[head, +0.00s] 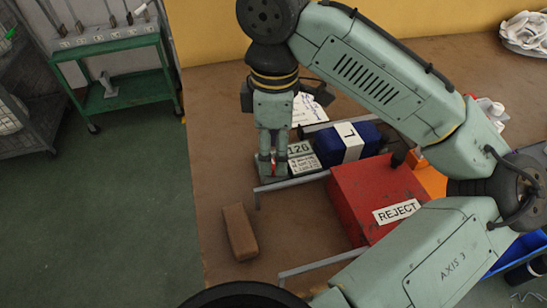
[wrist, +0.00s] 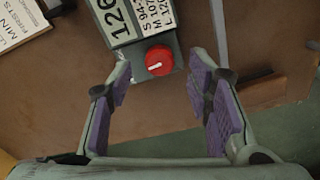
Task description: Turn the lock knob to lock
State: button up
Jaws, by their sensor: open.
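The lock knob (wrist: 159,60) is a red round knob with a white pointer line, in the wrist view. It sits at the near end of a grey box with label plates (wrist: 135,20) reading 126 and S, M, L lines. My gripper (wrist: 163,82) is open, with purple-padded fingers spread to either side of the knob and apart from it. In the head view, my gripper (head: 272,172) points down at the near left end of the labelled box (head: 302,157). A little red shows between the fingers there; the knob is mostly hidden.
A red box marked REJECT (head: 375,195) stands to the right of the gripper, with a blue packet (head: 325,145) behind it. Metal rails (head: 290,184) run beside the box. A brown block (head: 239,232) lies in front on the brown table (head: 215,140). The table's left side is clear.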

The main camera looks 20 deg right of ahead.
aim_at(274, 163)
jog(key=shift+f, duration=1.55)
